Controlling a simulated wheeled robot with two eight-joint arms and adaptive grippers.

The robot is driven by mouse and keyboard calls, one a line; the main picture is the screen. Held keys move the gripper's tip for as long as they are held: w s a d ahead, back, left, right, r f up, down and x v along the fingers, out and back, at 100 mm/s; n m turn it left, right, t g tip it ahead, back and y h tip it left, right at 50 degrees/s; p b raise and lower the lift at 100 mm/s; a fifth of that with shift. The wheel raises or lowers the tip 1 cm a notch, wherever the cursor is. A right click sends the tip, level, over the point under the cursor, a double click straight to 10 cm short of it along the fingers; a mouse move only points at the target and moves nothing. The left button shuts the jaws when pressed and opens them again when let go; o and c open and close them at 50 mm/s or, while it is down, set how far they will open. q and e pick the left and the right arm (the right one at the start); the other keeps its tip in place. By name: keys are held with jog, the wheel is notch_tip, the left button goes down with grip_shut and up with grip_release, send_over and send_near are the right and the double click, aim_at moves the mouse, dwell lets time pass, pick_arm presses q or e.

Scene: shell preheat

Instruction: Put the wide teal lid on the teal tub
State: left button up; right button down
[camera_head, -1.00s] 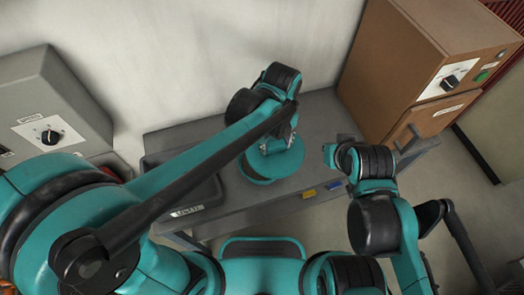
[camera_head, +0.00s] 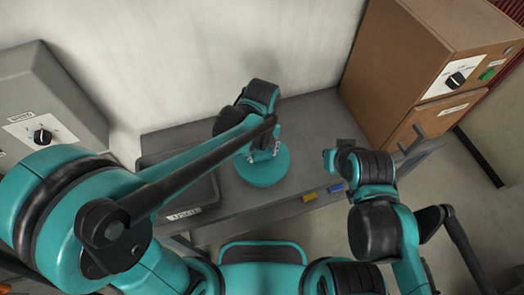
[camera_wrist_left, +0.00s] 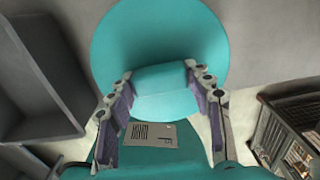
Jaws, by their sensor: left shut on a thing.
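The wide teal lid (camera_head: 263,172) is a round disc over the grey table. My left gripper (camera_head: 267,152) is above it, shut on its raised grip. In the left wrist view, the fingers (camera_wrist_left: 159,77) press on both sides of the grip block, and the lid's disc (camera_wrist_left: 160,30) spreads out beyond them. The teal tub cannot be made out separately now; the lid seems to cover the place where it showed earlier. I cannot tell whether lid and tub touch.
A dark tray (camera_head: 184,213) with a label lies left of the lid. A yellow block (camera_head: 309,196) and a blue block (camera_head: 336,187) are at the table's front edge. A brown cabinet (camera_head: 400,60) stands at the right, a grey control box (camera_head: 45,85) at the left.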

aim_at(262, 152)
pick_arm(q)
jog(key=o, duration=1.2)
jog(key=shift+r+p, duration=0.3)
notch_tip(262, 152, up, 12)
jog(key=p, duration=0.4)
jog(key=s+a+n+t, duration=0.1)
jog(key=a+n+t, duration=0.1)
jog(key=a+n, duration=0.4)
jog(key=s+a+n+t, duration=0.2)
jog(key=a+n, duration=0.4)
jog(key=n, duration=0.9)
jog(key=s+a+n+t, duration=0.2)
jog(key=a+n, duration=0.3)
jog(key=n, duration=0.6)
jog(key=shift+s+a+f+t, duration=0.1)
jog(key=shift+a+f+t, duration=0.1)
jog(key=shift+a+t, duration=0.3)
jog(key=shift+d+b, duration=0.1)
jog(key=shift+b, duration=0.2)
